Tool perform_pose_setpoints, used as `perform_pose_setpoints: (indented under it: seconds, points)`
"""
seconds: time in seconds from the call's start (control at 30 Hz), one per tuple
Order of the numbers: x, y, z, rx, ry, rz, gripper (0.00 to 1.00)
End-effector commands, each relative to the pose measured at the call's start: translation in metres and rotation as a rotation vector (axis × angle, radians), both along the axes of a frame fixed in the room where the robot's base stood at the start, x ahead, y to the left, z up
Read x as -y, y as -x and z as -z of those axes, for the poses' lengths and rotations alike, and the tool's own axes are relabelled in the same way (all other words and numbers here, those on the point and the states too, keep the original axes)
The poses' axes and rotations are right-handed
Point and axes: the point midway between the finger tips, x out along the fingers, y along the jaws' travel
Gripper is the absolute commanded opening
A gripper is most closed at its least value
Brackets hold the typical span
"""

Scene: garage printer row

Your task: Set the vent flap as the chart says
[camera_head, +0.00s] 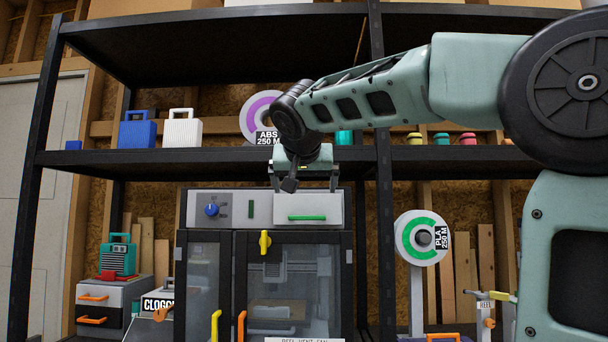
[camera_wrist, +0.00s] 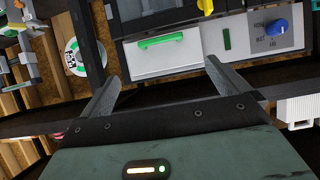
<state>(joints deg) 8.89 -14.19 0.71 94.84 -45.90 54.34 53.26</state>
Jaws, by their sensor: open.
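The printer cabinet (camera_head: 342,237) stands below the shelf. Its top panel has a white flap-like front (camera_head: 308,211) with a green handle (camera_head: 307,218); I cannot confirm it is the vent flap. The flap front (camera_wrist: 165,55) and handle (camera_wrist: 160,41) also show in the wrist view. Left of it are a dark green slot (camera_head: 251,209) and a blue knob (camera_head: 211,210). A white chart (camera_head: 305,340) headed like "REEL VENT FAN" is cut off at the bottom edge; its rows are hidden. My gripper (camera_head: 305,187) is open and empty, in front of the flap's upper part.
A yellow latch (camera_head: 265,242) and yellow and orange handles are on the cabinet doors. A black shelf (camera_head: 200,162) runs just above, holding a purple spool (camera_head: 256,110) and cases. A green spool (camera_head: 423,238) stands right. Bins stand at left.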

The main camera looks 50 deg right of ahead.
Motion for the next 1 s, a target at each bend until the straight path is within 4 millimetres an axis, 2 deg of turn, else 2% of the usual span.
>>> perform_pose_setpoints:
  seconds: [0.1, 0.3, 0.93, 1.0]
  points:
    - [-0.013, 0.012, -0.01, 0.002, 0.001, 0.0, 1.0]
    - [-0.024, 0.021, -0.017, 0.001, 0.001, 0.0, 1.0]
    - [-0.025, 0.021, -0.017, 0.0, 0.0, 0.0, 1.0]
    - [-0.029, 0.019, -0.012, -0.013, -0.002, -0.014, 1.0]
